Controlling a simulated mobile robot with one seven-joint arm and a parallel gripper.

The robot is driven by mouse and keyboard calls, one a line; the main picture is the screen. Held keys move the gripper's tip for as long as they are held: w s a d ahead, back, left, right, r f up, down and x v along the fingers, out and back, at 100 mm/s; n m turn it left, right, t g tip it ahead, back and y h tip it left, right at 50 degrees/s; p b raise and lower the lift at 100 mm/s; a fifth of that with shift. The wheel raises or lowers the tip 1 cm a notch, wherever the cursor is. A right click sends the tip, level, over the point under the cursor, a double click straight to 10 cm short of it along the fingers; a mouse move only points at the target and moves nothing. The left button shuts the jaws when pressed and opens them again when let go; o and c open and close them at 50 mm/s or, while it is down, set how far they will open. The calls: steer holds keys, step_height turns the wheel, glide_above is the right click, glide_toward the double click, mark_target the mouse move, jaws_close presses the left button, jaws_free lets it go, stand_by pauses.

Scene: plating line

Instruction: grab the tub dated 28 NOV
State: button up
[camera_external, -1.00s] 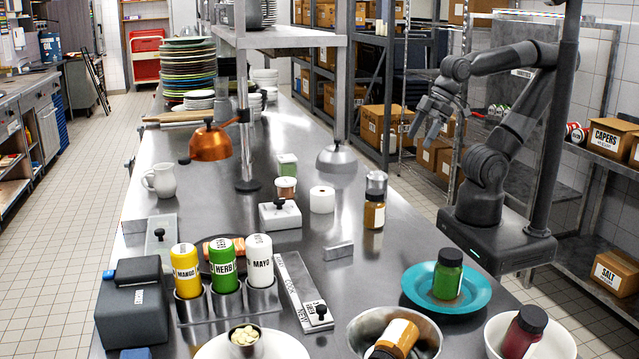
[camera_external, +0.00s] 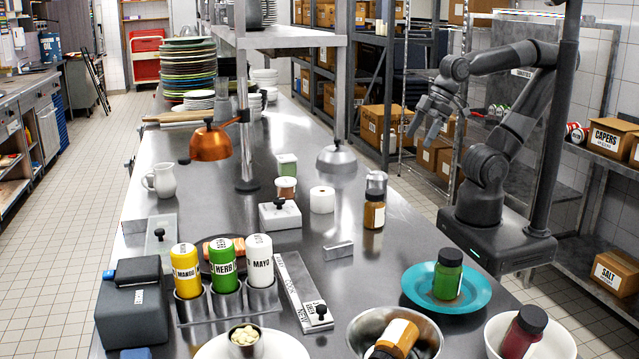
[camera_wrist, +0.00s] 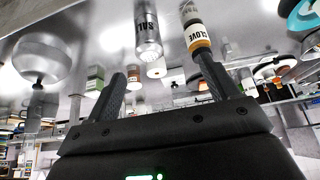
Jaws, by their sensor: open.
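Two small tubs stand behind the white roll on the steel counter. One is a green tub (camera_external: 287,168) with a pale lid, and the other is a reddish-brown tub (camera_external: 286,190) just in front of it. No date can be read on either, so I cannot tell which is 28 NOV. The green tub also shows in the wrist view (camera_wrist: 95,80), beyond my left finger. My gripper (camera_external: 424,130) is open and empty, raised in the air right of the counter, well away from both tubs. Its two fingers (camera_wrist: 161,68) show apart in the wrist view.
The clove jar (camera_external: 374,212), salt shaker (camera_external: 376,182) and white roll (camera_external: 322,200) stand between my gripper and the tubs. A lidded steel box (camera_external: 280,216) is in front of them.

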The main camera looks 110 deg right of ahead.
steer(key=w+d+r, duration=0.2)
steer(key=w+d, duration=0.2)
steer(key=w, duration=0.4)
steer(key=g, duration=0.1)
glide_toward(290, 157)
step_height(290, 157, down, 3)
steer(key=d, duration=0.1)
steer(key=x, duration=0.7)
steer(key=w+x, duration=0.1)
steer(key=x, duration=0.2)
steer(key=shift+a, duration=0.3)
steer(key=shift+c, duration=0.3)
steer(key=c, duration=1.1)
steer(key=shift+r, duration=0.2)
